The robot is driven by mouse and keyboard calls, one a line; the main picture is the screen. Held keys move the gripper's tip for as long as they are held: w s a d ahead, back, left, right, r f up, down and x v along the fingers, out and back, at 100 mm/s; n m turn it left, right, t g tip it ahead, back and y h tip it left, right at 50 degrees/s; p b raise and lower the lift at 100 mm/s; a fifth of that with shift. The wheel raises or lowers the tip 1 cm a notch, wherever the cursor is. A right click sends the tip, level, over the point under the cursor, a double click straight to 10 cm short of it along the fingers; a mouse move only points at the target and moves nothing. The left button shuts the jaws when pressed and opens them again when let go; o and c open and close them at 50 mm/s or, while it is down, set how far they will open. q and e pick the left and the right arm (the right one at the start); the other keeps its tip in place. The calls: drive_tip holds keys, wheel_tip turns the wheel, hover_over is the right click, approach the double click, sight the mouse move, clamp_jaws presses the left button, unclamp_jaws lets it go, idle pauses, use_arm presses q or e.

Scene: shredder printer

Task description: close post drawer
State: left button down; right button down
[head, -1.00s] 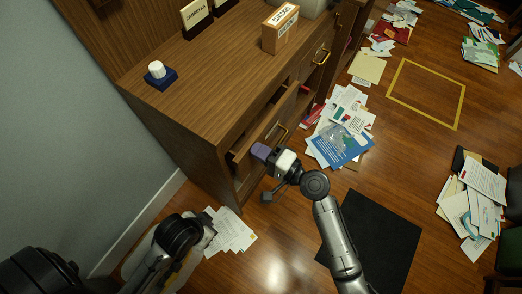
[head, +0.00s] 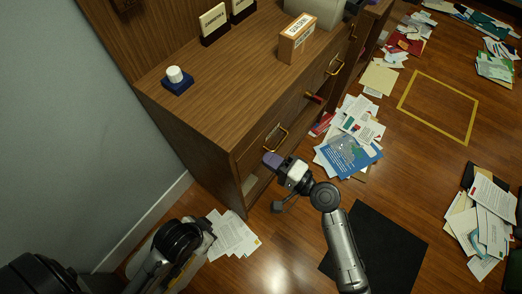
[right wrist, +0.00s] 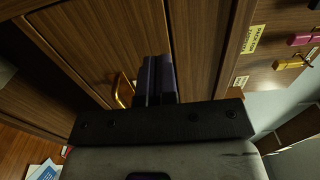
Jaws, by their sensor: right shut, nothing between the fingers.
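The post drawer (head: 257,147) is the wooden drawer at the near end of the cabinet, with a brass handle (head: 278,139). Its front looks flush or nearly flush with the cabinet face. My right gripper (head: 271,160) is shut and empty, with its dark fingertips at the drawer front just below the handle. In the right wrist view the shut fingers (right wrist: 158,78) point at the wooden front (right wrist: 90,45), beside the brass handle (right wrist: 123,90). Whether they touch the wood is unclear. My left arm is at lower left in the head view; its gripper's jaws cannot be made out.
The cabinet top (head: 215,85) holds a white button on a blue base (head: 176,80), signs and a cardboard box (head: 298,39). Below the drawer is an open space. Papers (head: 348,150) litter the floor beside the cabinet; a black mat (head: 385,245) lies at lower right.

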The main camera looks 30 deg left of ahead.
drive_tip(key=s+d+p, duration=0.1)
drive_tip(key=d+p, duration=0.1)
drive_tip(key=d, duration=0.7)
drive_tip(key=shift+s+d, duration=0.15)
drive_tip(key=shift+d, duration=0.1)
